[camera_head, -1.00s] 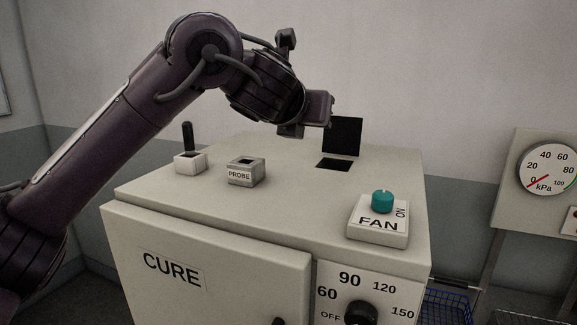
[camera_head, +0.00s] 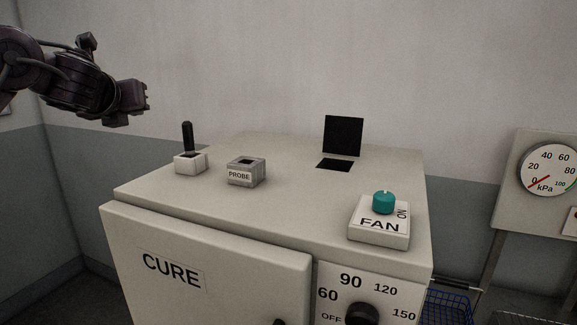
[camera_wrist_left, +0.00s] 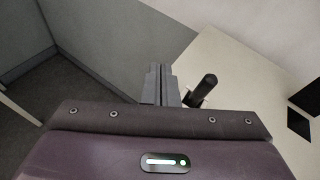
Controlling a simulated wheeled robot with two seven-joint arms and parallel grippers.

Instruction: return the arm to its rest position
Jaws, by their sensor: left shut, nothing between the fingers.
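My left gripper (camera_head: 132,98) is in the upper left of the head view, in the air left of and above the beige CURE cabinet (camera_head: 200,225). Its fingers (camera_wrist_left: 160,84) are together and hold nothing in the left wrist view. The black lever (camera_head: 187,138) stands upright on its white base at the cabinet top's left, apart from the gripper. The lever also shows right of the fingers in the left wrist view (camera_wrist_left: 206,88). My right gripper is in neither view.
On the cabinet top are the PROBE socket (camera_head: 246,172), an upright black flap (camera_head: 343,136) behind a dark opening, and a FAN switch with a teal knob (camera_head: 383,203). A kPa gauge (camera_head: 548,170) and a blue basket (camera_head: 447,306) are at the right. Free air lies above the cabinet.

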